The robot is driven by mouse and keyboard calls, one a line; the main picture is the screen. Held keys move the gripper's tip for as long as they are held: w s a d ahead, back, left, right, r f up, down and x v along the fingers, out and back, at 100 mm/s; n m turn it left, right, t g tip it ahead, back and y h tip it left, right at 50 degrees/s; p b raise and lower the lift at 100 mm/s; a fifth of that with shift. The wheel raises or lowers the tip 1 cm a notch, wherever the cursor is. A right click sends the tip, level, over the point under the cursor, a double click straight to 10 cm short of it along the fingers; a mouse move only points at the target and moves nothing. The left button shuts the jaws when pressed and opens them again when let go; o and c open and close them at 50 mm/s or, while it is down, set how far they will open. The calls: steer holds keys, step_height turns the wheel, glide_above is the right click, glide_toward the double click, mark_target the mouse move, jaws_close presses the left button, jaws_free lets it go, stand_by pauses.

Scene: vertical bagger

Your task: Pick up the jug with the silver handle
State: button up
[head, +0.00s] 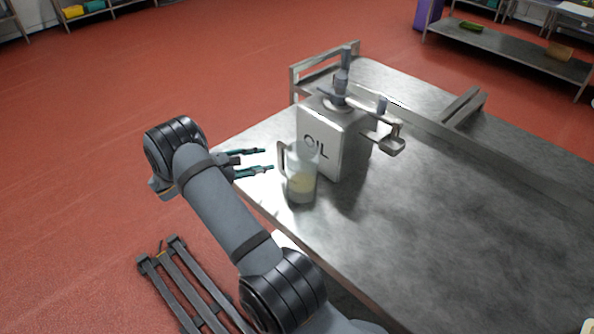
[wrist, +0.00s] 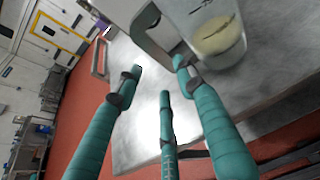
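The jug (head: 302,184) is clear with a little pale yellow liquid in its lower part. It stands upright near the table's left edge, with its silver handle (head: 281,158) facing my gripper. My gripper (head: 268,160) has teal fingers, spread apart and empty, just left of the handle. In the wrist view the jug (wrist: 215,38) is at the upper right, partly cut off by the frame. The fingers of my gripper (wrist: 158,74) are apart below and beside the handle. I cannot tell whether any finger touches it.
Red floor lies left.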

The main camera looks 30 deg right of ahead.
mark_target(280, 159)
steer(key=p+x, duration=0.3)
steer(key=x, duration=0.5)
steer(key=shift+d+f+p, duration=0.3)
steer(key=shift+d+p, duration=0.05)
steer(key=c, duration=0.3)
jaws_close()
